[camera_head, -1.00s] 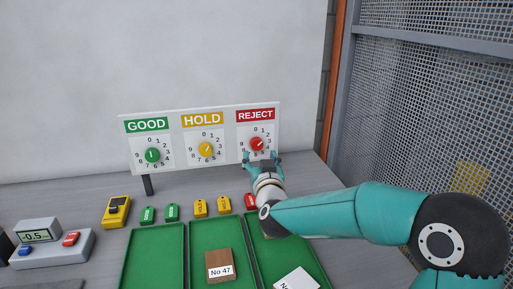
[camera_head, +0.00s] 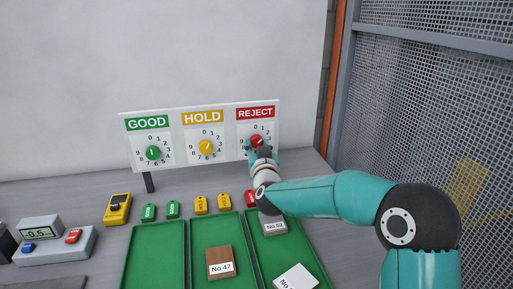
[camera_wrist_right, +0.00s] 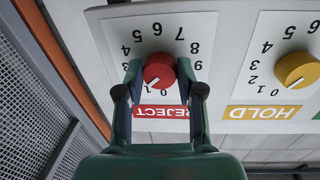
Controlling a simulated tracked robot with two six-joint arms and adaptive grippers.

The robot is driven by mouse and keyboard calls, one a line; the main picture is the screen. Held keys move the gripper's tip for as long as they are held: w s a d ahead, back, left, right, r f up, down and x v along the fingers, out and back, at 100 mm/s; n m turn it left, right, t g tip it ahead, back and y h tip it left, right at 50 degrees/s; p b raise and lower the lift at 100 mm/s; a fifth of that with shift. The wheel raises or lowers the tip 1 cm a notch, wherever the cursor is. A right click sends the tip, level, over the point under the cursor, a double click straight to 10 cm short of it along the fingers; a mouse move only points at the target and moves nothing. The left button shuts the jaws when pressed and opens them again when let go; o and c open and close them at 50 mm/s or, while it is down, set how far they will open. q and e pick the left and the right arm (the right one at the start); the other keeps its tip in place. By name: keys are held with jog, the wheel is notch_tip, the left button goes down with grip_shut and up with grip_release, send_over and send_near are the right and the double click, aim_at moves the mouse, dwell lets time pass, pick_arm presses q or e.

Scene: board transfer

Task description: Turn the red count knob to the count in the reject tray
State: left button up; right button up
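The red count knob (camera_head: 257,140) is on the REJECT dial of the white panel. In the right wrist view, the knob (camera_wrist_right: 159,72) appears upside down, its white pointer towards the low numbers near 1. My right gripper (camera_head: 260,146) is at the knob. In the wrist view, its fingers (camera_wrist_right: 160,75) stand on both sides, close against the knob's edges. The reject tray (camera_head: 312,262) is the right green tray. It holds a board labelled No 52 (camera_head: 274,228) and a board with a white label (camera_head: 296,278), cut off below. My left gripper is out of view.
The yellow HOLD knob (camera_head: 206,147) and green GOOD knob (camera_head: 153,153) are left of the red one. The hold tray (camera_head: 205,235) holds board No 47 (camera_head: 221,262); the left tray (camera_head: 155,255) looks empty. A mesh fence (camera_head: 440,90) stands at the right.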

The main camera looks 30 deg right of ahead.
jog(key=shift+c, duration=1)
jog(key=shift+m+b, duration=1)
jog(key=shift+m, duration=0.2)
jog(key=o, duration=1.2)
jog(key=shift+c, duration=0.2)
jog(key=v, duration=1.2)
